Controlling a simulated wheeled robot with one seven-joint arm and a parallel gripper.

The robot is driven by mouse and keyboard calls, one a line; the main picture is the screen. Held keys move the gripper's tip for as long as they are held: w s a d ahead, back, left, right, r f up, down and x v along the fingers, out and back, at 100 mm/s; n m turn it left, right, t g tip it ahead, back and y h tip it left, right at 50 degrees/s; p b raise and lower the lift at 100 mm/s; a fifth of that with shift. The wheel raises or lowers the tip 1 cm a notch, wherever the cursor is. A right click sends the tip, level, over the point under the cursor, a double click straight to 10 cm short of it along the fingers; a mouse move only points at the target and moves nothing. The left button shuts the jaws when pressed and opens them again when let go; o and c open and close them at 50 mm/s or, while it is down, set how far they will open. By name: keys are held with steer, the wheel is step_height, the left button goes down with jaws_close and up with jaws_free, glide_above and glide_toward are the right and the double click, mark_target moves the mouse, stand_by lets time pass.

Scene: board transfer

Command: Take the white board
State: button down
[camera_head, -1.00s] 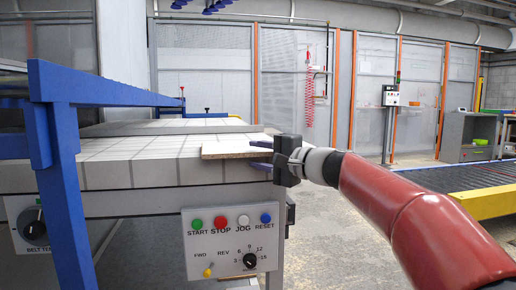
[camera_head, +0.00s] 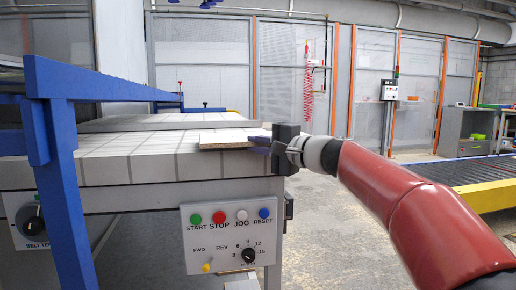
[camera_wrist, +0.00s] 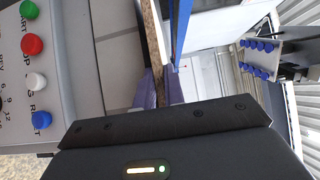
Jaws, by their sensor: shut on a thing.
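The white board (camera_head: 222,137) is a thin flat panel with a brown edge, at the right front corner of the pale conveyor belt. My gripper (camera_head: 258,142) comes in from the right with its blue-purple fingers shut on the board's right end. The board looks about level and close over the belt; I cannot tell whether it touches. In the wrist view the board's speckled brown edge (camera_wrist: 152,35) runs between the fingers (camera_wrist: 160,88). Much of the board is outside that view.
The tiled belt (camera_head: 110,168) lies under the board. A control panel (camera_head: 231,236) with coloured buttons hangs below its front edge. A blue frame (camera_head: 62,170) stands at the left. A roller conveyor (camera_head: 468,172) with a yellow rail is at the right; open floor lies between.

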step_height(320, 180, up, 25)
steer(key=p, duration=1.2)
steer(key=shift+f, duration=0.15)
